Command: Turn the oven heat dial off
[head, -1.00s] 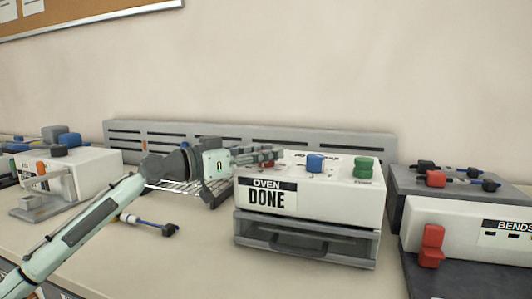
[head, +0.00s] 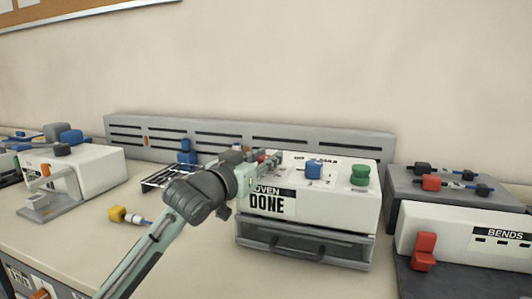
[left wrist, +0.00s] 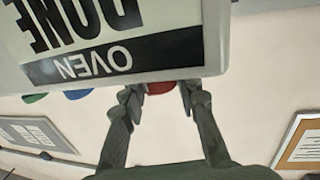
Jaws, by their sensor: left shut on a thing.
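The white oven (head: 325,203) reads "OVEN DONE" on its front, which also shows upside down in the left wrist view (left wrist: 110,45). A blue knob (head: 314,169) and a green knob (head: 360,175) stand on its top. A red knob (left wrist: 159,87) shows between my left fingertips in the left wrist view. My left gripper (head: 268,162) is at the oven's left top end, shut on the red knob. The knob is mostly hidden in the head view, and its setting cannot be read. My right gripper is not in view.
A wire rack (head: 168,178) and blue blocks (head: 186,152) are left of the oven. A cable with a yellow connector (head: 118,214) lies on the bench. A white machine (head: 85,170) stands far left; the "BENDS" unit (head: 465,238) stands right. A slotted grey rail runs behind.

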